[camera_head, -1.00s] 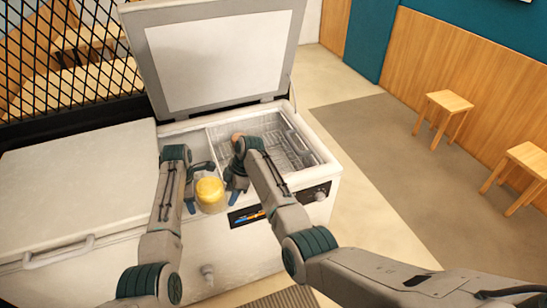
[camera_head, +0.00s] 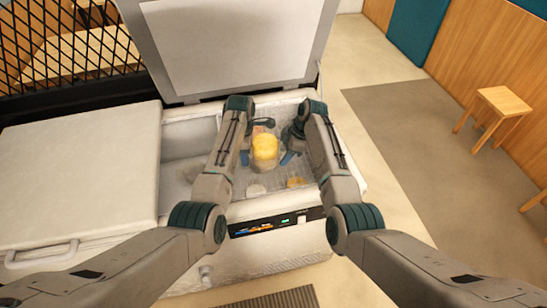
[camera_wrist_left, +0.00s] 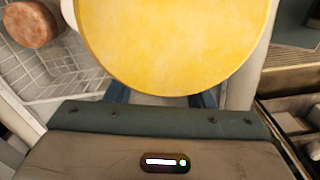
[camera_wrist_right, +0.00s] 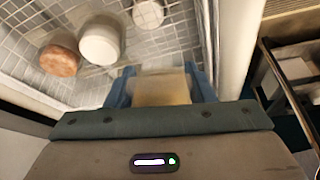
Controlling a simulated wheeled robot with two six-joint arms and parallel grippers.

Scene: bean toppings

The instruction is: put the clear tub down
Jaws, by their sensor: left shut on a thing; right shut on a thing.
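The yellow tub (camera_head: 265,147) shows between my two grippers in the head view. Its round yellow top (camera_wrist_left: 175,40) fills much of the left wrist view. My left gripper (camera_head: 245,157) is shut on it; the lid hides most of the fingers. My right gripper (camera_head: 289,157) is over the open freezer, right of the yellow tub. In the right wrist view its blue fingers are shut on a pale, see-through beige thing, which looks like the clear tub (camera_wrist_right: 163,88). The arm hides that tub in the head view. I cannot tell whether it touches the basket below.
The freezer (camera_head: 275,262) stands open with its lid (camera_head: 238,45) raised. Inside, a white tub (camera_wrist_right: 99,43), a brown tub (camera_wrist_right: 60,60) and a small pale tub (camera_wrist_right: 148,12) stand on the wire-grid floor. A closed white top (camera_head: 80,175) lies to the left.

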